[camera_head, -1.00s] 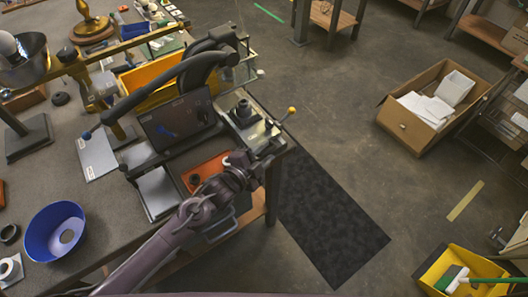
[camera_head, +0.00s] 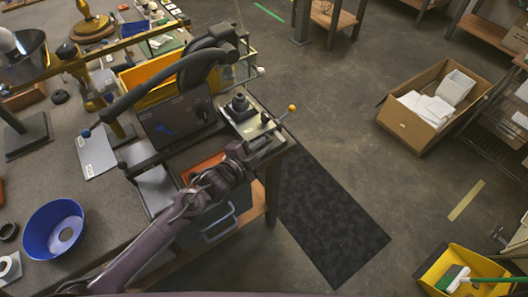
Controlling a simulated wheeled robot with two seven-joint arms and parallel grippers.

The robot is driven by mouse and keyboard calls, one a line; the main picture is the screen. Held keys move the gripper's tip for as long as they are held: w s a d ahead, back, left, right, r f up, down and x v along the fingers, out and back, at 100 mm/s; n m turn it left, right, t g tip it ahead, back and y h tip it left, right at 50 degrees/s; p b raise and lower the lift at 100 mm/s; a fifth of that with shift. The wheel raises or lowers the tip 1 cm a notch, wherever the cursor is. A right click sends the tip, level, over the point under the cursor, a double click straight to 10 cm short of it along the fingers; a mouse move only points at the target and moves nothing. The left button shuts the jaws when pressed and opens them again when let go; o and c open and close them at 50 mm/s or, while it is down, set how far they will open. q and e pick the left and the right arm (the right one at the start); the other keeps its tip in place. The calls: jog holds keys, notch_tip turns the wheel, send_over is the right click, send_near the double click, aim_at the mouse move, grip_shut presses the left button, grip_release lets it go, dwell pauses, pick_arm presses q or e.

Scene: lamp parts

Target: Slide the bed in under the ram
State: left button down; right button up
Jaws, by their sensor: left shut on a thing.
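The bed (camera_head: 251,129) is a pale flat plate at the right end of the bench machine, with a dark stepped fixture (camera_head: 239,106) on top. A thin lever with an orange ball knob (camera_head: 292,108) sticks out at its right corner. My left gripper (camera_head: 268,137) is at the bed's near right edge and shut on it; the fingertips are small and partly hidden, so the exact grip is unclear. The machine's dark curved arm (camera_head: 150,92) rises beside a tilted dark screen (camera_head: 178,120). I cannot clearly make out the ram. My right gripper is not in view.
An orange tray (camera_head: 204,167) lies partly behind my left arm. A blue bowl (camera_head: 54,229) stands on the bench (camera_head: 110,205) at the left. A yellow bin (camera_head: 160,72) is behind the machine.

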pick_arm(q)
jog(key=shift+w+a, duration=0.7)
jog(key=shift+w, duration=0.2)
jog(key=c, duration=1.5)
grip_release()
jog(key=shift+s, duration=0.1)
jog(key=shift+f, duration=0.1)
jog(key=shift+s+f, duration=0.1)
jog(key=shift+s, duration=0.05)
